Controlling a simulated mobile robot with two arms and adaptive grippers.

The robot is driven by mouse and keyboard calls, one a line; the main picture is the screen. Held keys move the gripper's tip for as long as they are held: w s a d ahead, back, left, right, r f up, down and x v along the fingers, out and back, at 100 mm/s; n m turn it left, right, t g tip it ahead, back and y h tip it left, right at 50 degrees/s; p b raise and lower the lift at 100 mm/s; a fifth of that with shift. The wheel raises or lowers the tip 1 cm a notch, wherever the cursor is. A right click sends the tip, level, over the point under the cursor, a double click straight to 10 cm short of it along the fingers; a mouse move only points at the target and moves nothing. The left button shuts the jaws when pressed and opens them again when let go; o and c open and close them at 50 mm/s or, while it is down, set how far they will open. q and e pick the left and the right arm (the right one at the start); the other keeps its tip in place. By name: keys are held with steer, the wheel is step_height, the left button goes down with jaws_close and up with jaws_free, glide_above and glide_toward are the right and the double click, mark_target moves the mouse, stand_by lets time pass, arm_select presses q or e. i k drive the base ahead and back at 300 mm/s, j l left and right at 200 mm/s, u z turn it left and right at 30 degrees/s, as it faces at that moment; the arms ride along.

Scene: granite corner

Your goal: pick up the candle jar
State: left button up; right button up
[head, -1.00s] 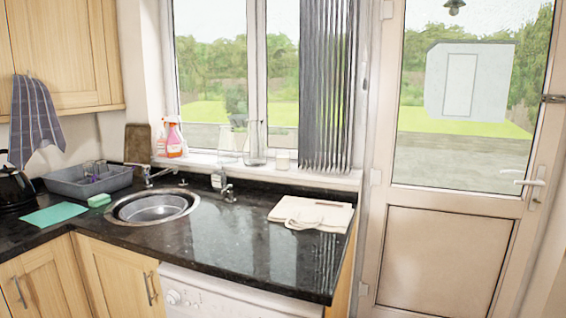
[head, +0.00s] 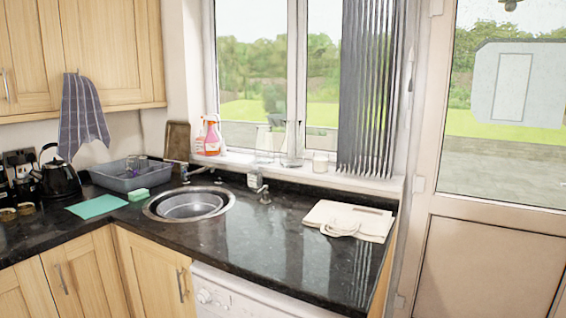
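A small whitish jar (head: 320,162), which looks like the candle jar, stands upright on the window sill in the head view. It is at the right end of the row on the sill, just left of the dark vertical blind. Clear glass vessels (head: 291,145) stand to its left. Neither of my grippers shows in the head view.
The sill (head: 347,182) runs behind the black granite counter (head: 290,235). A round sink (head: 188,205) and taps (head: 260,189) are left of centre. A folded cream cloth or board (head: 350,220) lies at right. The counter's middle is clear. A grey basin (head: 128,181) and kettle (head: 58,174) stand left.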

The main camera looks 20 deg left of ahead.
mark_target(321, 160)
steer(key=i+l+u, duration=0.75)
steer(key=l, duration=0.35)
steer(key=i, duration=0.1)
